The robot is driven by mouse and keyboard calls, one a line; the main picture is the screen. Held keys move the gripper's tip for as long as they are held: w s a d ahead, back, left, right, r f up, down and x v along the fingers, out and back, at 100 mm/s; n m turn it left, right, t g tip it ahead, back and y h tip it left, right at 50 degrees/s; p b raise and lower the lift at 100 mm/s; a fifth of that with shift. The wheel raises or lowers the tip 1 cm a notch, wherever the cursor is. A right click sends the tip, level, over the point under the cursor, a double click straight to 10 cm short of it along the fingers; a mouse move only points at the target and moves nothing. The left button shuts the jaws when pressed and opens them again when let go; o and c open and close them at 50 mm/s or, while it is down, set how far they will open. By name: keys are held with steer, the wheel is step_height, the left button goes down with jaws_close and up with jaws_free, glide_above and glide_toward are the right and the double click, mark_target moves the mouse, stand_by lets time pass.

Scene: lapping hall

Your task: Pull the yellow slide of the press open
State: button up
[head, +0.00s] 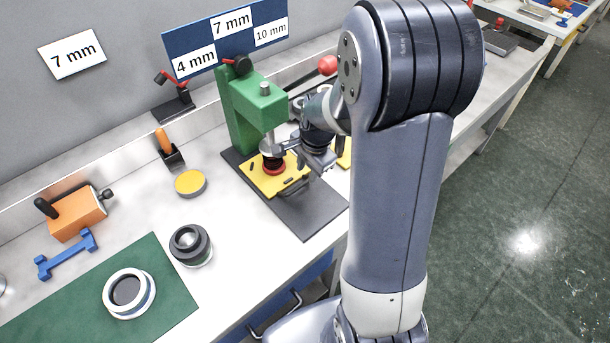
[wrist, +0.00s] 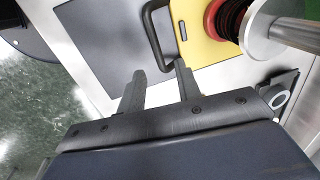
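The green press (head: 243,108) stands on a dark base plate (head: 312,212) at the back of the bench. Its yellow slide (head: 262,184) lies under the ram, bearing a red ring with a black part in it (head: 273,167). The slide's dark bar handle (head: 297,187) is on its front edge. In the wrist view the yellow slide (wrist: 208,52) is at upper right and the handle (wrist: 152,38) left of it. My gripper (wrist: 160,68) is open and empty, the handle's lower end showing between its fingertips. I cannot tell the height gap. In the head view my gripper (head: 325,160) is partly hidden by my arm.
The press's lever with a red knob (head: 327,66) reaches toward my arm. A yellow-topped round tin (head: 190,183), a dark ring-shaped part (head: 190,245) and a green mat (head: 170,283) lie to the left. The base plate before the handle is bare.

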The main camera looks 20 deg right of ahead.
mark_target(305, 182)
steer(key=shift+w+a+f, duration=0.1)
steer(key=shift+w+f, duration=0.1)
steer(key=shift+f, duration=0.8)
steer(key=shift+w+a+f, duration=0.1)
steer(key=shift+w+f, duration=0.05)
steer(key=shift+f, duration=0.85)
jaws_close()
